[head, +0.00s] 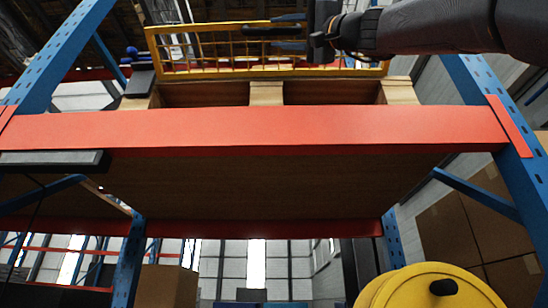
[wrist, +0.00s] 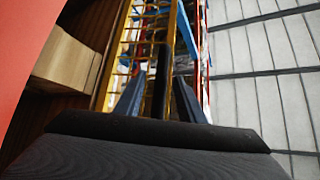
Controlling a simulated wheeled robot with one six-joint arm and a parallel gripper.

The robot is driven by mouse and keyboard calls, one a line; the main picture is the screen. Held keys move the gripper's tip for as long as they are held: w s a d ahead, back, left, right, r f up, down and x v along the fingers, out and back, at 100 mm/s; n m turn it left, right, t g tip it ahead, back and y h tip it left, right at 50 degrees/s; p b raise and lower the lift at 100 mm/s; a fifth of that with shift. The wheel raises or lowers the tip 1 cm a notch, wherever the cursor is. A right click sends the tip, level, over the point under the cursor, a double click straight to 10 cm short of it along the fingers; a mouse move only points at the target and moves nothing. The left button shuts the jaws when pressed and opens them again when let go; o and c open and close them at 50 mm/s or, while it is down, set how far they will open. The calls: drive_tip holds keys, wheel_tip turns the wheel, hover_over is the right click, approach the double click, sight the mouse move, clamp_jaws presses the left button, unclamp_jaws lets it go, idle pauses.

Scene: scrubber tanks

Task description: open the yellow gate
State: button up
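The yellow gate (head: 220,71) is a mesh panel in a yellow frame, standing upright above a wooden pallet on the rack shelf. It looks closed across the shelf front. It also shows in the wrist view, seen at a steep angle (wrist: 181,75). A black bar-shaped handle (head: 255,31) is on the gate's near side; the wrist view shows it too (wrist: 161,65). My gripper (head: 278,31) reaches in from the right. Its blue-grey fingers are apart, one on each side of the handle, with gaps visible in the wrist view (wrist: 159,85). My wrist hides the gate's upper right part.
A red-orange beam (head: 250,128) runs below the gate between blue rack uprights (head: 488,95). A yellow round object (head: 410,290) is at the bottom right. Cardboard boxes (head: 465,235) stand at right.

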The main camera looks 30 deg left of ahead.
drive_tip(key=shift+b+v, duration=1)
drive_tip(key=shift+v, duration=1)
drive_tip(key=shift+a, duration=0.1)
